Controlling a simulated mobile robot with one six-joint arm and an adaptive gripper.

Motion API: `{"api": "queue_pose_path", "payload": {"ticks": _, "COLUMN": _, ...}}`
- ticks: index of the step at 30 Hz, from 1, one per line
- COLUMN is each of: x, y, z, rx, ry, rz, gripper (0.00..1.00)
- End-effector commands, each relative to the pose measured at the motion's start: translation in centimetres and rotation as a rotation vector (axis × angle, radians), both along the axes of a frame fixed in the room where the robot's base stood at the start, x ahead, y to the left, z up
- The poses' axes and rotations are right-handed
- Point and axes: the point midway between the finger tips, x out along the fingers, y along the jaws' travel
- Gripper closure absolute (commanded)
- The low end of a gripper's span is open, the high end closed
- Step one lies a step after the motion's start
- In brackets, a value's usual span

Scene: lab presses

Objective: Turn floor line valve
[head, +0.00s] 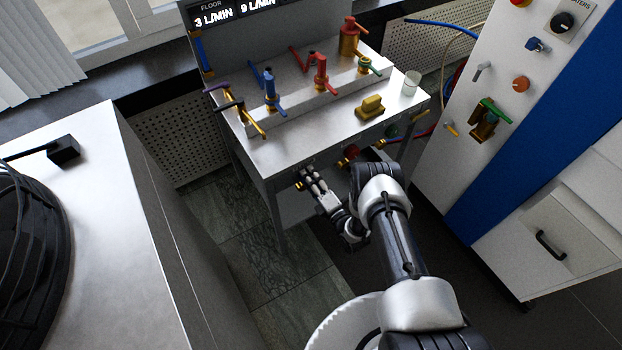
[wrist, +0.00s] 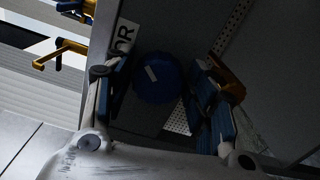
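A round blue knob (wrist: 160,84) with a pale mark on its face shows in the wrist view, beside a white label (wrist: 124,36) whose visible letters read "OR". My gripper (wrist: 160,95) is open, with one finger on either side of the knob; I cannot tell whether they touch it. In the head view my gripper (head: 314,182) is at the front face of the metal bench (head: 310,130), and the blue knob is hidden there. A display (head: 213,18) at the back reads "FLOOR 3 L/MIN".
A red knob (head: 350,152) and a green knob (head: 391,131) are on the bench front, right of my gripper. Coloured taps, a brass block (head: 370,108) and a glass (head: 410,84) are on top. A white-and-blue cabinet (head: 480,150) stands right. Floor is clear left of the bench.

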Motion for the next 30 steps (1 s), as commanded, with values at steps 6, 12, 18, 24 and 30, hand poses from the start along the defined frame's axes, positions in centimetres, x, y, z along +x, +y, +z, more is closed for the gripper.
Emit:
{"api": "queue_pose_path", "payload": {"ticks": 6, "x": 0.0, "y": 0.0, "z": 0.0, "rx": 0.000, "ry": -0.001, "rz": 0.001, "gripper": 0.36}}
{"api": "queue_pose_path", "payload": {"ticks": 12, "x": 0.0, "y": 0.0, "z": 0.1, "rx": 0.001, "ry": -0.002, "rz": 0.001, "gripper": 0.36}}
{"api": "queue_pose_path", "payload": {"ticks": 18, "x": -1.1, "y": -0.9, "z": 0.0, "rx": 0.001, "ry": 0.002, "rz": -0.001, "gripper": 0.36}}
{"api": "queue_pose_path", "payload": {"ticks": 24, "x": -4.5, "y": -3.3, "z": 0.0, "rx": 0.002, "ry": 0.004, "rz": -0.004, "gripper": 0.36}}
{"api": "queue_pose_path", "payload": {"ticks": 30, "x": -7.8, "y": -5.5, "z": 0.0, "rx": 0.002, "ry": 0.002, "rz": -0.004, "gripper": 0.36}}
